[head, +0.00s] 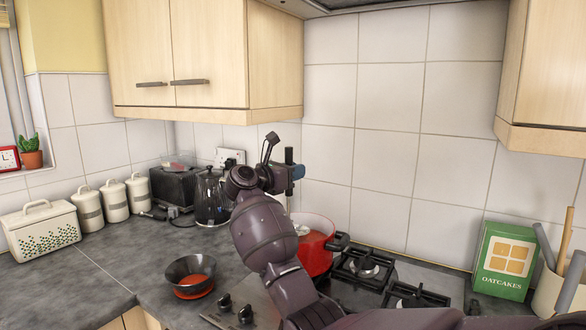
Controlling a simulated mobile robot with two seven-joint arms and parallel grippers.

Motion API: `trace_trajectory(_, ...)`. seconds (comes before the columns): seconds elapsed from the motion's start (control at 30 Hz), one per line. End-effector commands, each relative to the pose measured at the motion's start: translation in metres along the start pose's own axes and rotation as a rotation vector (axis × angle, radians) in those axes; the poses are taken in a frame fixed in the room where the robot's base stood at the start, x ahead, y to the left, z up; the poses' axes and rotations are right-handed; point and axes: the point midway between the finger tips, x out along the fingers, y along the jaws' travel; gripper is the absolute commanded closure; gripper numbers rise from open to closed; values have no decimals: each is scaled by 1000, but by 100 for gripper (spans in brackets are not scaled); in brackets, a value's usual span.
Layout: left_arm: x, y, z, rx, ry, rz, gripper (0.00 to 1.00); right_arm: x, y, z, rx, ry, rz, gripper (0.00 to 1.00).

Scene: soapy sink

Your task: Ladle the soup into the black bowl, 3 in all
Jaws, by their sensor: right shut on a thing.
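The black bowl (178,270) stands on the counter left of the hob, with orange-red soup in it. A red edge shows under it. The red pot (318,258) stands on the hob, partly hidden behind my right arm. My right gripper (282,175) is above the pot and a little to its left, shut on what seems to be the ladle. A thin dark piece (269,146) sticks up at the gripper. The rest of the ladle is mostly hidden by my arm, and I cannot tell whether it holds soup. My left gripper is out of view.
A glass kettle (208,203) and a black toaster (172,187) stand behind the bowl. White canisters (113,200) and a bread bin (40,232) are at the left. A green oatcakes box (505,262) and a utensil pot (548,292) are at the right. The counter left of the bowl is clear.

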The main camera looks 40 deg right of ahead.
Motion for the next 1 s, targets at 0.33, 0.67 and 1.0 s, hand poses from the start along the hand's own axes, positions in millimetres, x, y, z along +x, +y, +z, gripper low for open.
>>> trace_trajectory(0.33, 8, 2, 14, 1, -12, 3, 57, 0, 0, -25, -1, -1, 0, 100)
trace_trajectory(0.67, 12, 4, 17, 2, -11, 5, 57, 0, 0, -46, -2, -1, 0, 100)
trace_trajectory(1.0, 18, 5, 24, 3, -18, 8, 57, 0, 0, -66, 0, -1, 0, 100)
